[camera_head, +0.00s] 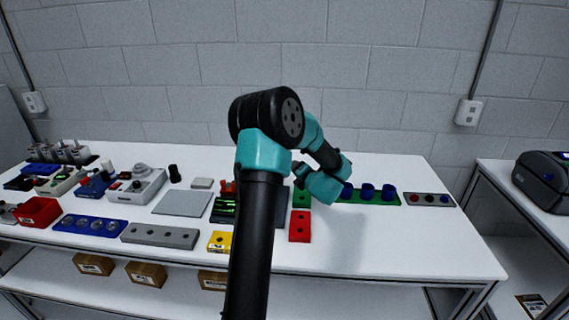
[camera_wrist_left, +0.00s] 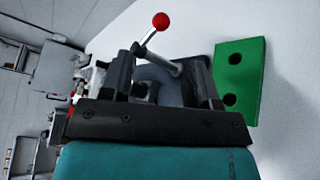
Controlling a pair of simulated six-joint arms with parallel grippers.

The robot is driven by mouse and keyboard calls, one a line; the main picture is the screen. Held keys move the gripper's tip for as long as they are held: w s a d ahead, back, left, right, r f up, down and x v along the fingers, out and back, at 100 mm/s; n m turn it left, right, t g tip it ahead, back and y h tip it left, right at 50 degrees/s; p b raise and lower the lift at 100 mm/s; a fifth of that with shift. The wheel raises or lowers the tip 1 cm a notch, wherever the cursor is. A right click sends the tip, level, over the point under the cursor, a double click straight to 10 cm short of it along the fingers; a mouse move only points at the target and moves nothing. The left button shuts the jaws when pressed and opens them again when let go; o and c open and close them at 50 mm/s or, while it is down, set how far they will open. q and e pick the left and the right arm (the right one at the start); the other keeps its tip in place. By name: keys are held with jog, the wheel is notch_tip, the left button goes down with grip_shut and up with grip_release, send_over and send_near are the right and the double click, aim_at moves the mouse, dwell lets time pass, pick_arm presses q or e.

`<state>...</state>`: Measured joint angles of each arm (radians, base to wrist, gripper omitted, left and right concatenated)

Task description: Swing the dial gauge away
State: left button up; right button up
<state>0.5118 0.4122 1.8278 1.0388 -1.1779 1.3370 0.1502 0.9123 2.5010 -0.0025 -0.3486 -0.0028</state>
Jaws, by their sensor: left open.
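My left gripper (camera_wrist_left: 162,70) is open in the left wrist view, with its two black fingers apart. Between and beyond them is a grey metal rod (camera_wrist_left: 152,38) ending in a red ball knob (camera_wrist_left: 160,20). The rod rises from a dark grey fixture (camera_wrist_left: 158,78), partly hidden by the fingers. I cannot tell whether the fingers touch it. No dial face can be made out, so I cannot tell which part is the dial gauge. In the head view the left wrist (camera_head: 322,186) is low over the table, and its fingers are mostly hidden. My right gripper is not seen.
A green block with two holes (camera_wrist_left: 240,82) lies right of the fixture in the wrist view. In the head view, a red block (camera_head: 300,227), a yellow block (camera_head: 220,241) and a green rack with blue cups (camera_head: 378,198) are nearby. The table's front right (camera_head: 400,245) is clear.

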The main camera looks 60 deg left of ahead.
pick_arm(q)
jog(key=x, duration=1.2)
jog(key=shift+a, duration=0.3)
jog(key=shift+c, duration=0.2)
jog(key=shift+f, duration=0.1)
grip_shut()
